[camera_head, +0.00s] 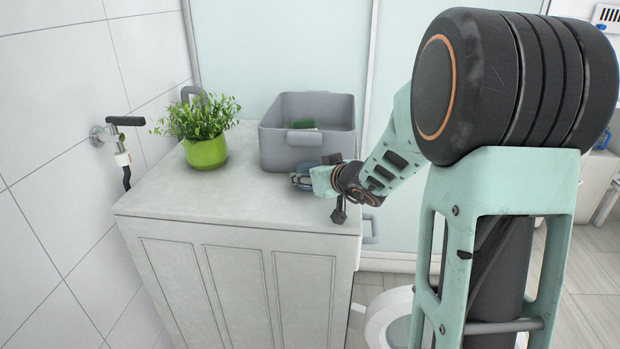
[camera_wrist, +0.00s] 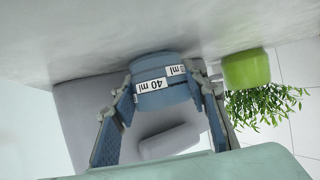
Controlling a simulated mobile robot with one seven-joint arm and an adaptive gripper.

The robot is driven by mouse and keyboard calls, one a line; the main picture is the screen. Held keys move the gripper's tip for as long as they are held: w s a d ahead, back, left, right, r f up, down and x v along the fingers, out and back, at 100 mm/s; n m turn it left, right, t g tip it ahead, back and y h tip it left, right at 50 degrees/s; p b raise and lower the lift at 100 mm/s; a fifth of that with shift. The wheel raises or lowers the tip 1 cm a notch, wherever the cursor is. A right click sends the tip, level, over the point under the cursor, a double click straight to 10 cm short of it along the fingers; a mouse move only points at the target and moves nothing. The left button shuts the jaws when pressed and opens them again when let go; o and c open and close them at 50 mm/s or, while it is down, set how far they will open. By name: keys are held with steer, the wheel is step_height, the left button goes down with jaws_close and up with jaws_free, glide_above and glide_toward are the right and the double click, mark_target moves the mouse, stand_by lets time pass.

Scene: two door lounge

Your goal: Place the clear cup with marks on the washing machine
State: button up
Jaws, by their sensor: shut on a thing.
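The clear bluish cup with "40 ml" marks (camera_wrist: 163,99) is between the two fingers of my gripper (camera_wrist: 165,103) in the wrist view. My gripper is shut on it. In the head view my gripper (camera_head: 306,179) is over the right part of the pale, panelled box that looks like the washing machine (camera_head: 205,205). The cup is mostly hidden there by the gripper. The cup is very low over the top, in front of the grey bin; I cannot tell whether it touches the surface.
A grey bin (camera_head: 281,154) with a green item (camera_head: 304,124) inside stands at the back right of the top. A plant in a green pot (camera_head: 206,152) stands at the back left. The front left of the top is clear. A tap (camera_head: 118,135) sticks out from the left wall.

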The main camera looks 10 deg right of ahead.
steer(key=shift+f+b, duration=0.15)
steer(key=shift+b, duration=0.2)
steer(key=o, duration=0.9)
steer(key=shift+o, duration=0.2)
steer(key=shift+r+p, duration=0.25)
steer(key=shift+p, duration=0.15)
steer(key=shift+s+r, duration=0.15)
steer(key=shift+s, duration=0.05)
steer(key=v, duration=1.1)
steer(key=shift+s+p, duration=0.3)
steer(key=shift+p, duration=0.1)
steer(key=shift+r, duration=0.15)
